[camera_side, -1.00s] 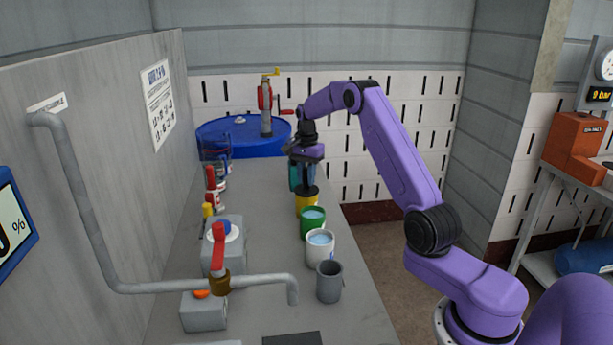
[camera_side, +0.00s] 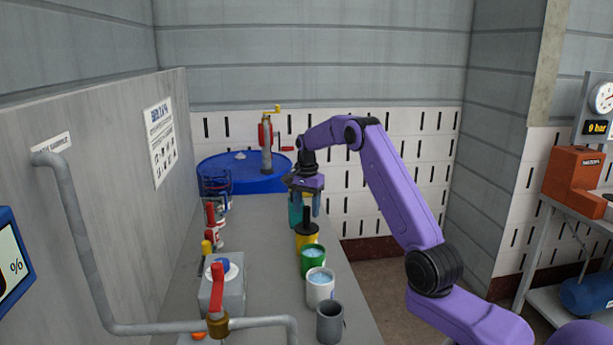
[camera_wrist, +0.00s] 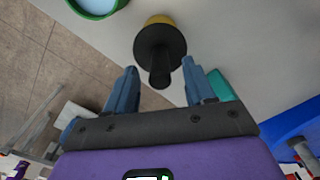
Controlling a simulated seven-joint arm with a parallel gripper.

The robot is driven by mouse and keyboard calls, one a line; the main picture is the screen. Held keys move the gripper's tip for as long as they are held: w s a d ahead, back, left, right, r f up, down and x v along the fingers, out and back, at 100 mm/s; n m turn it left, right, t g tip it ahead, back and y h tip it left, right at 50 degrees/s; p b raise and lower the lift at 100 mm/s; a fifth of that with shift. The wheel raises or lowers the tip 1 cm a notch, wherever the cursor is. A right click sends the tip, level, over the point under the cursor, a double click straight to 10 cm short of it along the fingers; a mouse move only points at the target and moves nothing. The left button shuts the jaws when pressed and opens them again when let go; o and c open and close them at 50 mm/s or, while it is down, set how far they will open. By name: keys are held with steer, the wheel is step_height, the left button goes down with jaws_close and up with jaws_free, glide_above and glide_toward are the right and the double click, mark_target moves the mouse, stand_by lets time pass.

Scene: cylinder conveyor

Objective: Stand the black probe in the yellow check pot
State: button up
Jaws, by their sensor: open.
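The black probe (camera_side: 306,218) stands upright in the yellow check pot (camera_side: 308,241), its wide black collar at the pot's rim. In the wrist view the probe (camera_wrist: 160,50) points its handle toward my gripper, and a sliver of the yellow pot (camera_wrist: 160,20) shows behind the collar. The probe's lower part is hidden inside the pot. My gripper (camera_side: 306,212) is above the pot, open and empty. In the wrist view its fingers (camera_wrist: 158,78) are well apart, one to each side of the handle's end, with gaps between.
A green pot (camera_side: 313,264), a white pot (camera_side: 320,290) and a grey pot (camera_side: 330,323) line up in front of the yellow pot. A teal thing (camera_wrist: 221,86) stands close beside my gripper. A blue drum (camera_side: 240,178) is behind.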

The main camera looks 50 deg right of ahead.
step_height(320, 180, up, 15)
stand_by(0.5)
steer(key=shift+a, duration=0.15)
steer(key=a+n, duration=0.6)
steer(key=a, duration=0.7)
steer(key=s+a+f+n, duration=0.1)
steer(key=s+a+n, duration=0.7)
steer(key=a, duration=0.6)
steer(key=s+a+f+n, duration=0.2)
steer(key=s+a+n, duration=0.25)
steer(key=s, duration=0.55)
steer(key=s+f+n, duration=0.3)
steer(key=s+n, duration=0.2)
steer(key=s, duration=0.6)
steer(key=s+d+f+n, duration=0.1)
steer(key=s+f+n, duration=0.3)
steer(key=s, duration=0.7)
steer(key=shift+d+f+n, duration=0.2)
steer(key=shift+f+n, duration=0.1)
steer(key=shift+n, duration=0.35)
